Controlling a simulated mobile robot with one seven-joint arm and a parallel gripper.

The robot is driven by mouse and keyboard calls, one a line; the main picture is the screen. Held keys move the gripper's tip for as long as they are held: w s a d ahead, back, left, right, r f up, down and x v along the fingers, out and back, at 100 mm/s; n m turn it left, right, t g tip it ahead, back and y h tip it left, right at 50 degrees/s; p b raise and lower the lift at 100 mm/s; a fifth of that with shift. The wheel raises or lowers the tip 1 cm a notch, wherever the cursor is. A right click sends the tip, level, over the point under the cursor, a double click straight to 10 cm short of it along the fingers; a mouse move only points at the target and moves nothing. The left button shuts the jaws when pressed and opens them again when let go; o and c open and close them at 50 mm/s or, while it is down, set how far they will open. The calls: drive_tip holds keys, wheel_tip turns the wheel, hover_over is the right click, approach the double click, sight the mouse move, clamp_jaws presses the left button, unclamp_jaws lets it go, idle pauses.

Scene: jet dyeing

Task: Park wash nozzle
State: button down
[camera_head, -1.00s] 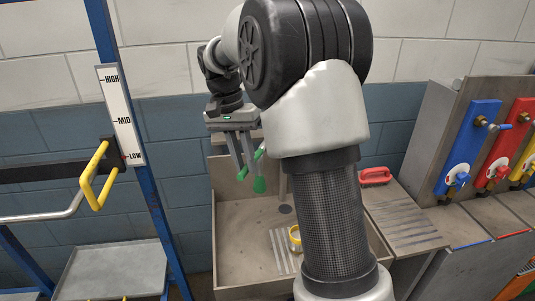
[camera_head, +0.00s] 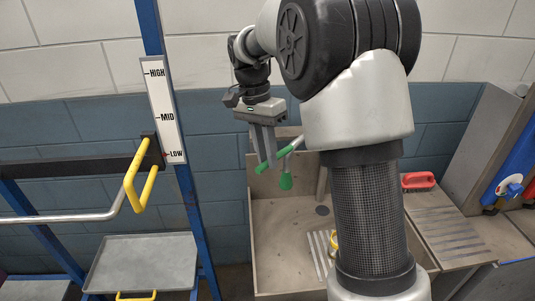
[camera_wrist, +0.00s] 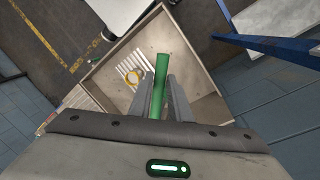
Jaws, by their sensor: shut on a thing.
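The wash nozzle has a green grip (camera_head: 262,167), a thin grey pipe and a green head (camera_head: 286,182) that hangs down. It is over the left part of the beige sink (camera_head: 283,275). My gripper (camera_head: 265,162) points down with its fingers shut on the green grip. In the wrist view the green grip (camera_wrist: 159,78) stands between my two fingers, with the sink (camera_wrist: 205,82) below. The far end of the pipe, towards the back of the sink, is partly hidden by my arm.
A slatted drainboard (camera_head: 440,225) with a red brush (camera_head: 418,181) is right of the sink. A yellow ring (camera_head: 333,243) lies on a slatted patch in the sink. A blue-post frame with a yellow handle (camera_head: 138,182) and LOW/MID/HIGH scale stands left, above a grey tray (camera_head: 145,262).

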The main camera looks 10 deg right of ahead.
drive_tip(key=shift+w+a+r, duration=0.15)
drive_tip(key=shift+w, duration=0.1)
drive_tip(key=c, duration=1.7)
unclamp_jaws()
drive_tip(key=shift+w+a, duration=0.1)
drive_tip(key=shift+o, duration=0.2)
drive_tip(key=p+v, duration=0.2)
drive_tip(key=v, duration=1.5)
drive_tip(key=shift+r, duration=0.2)
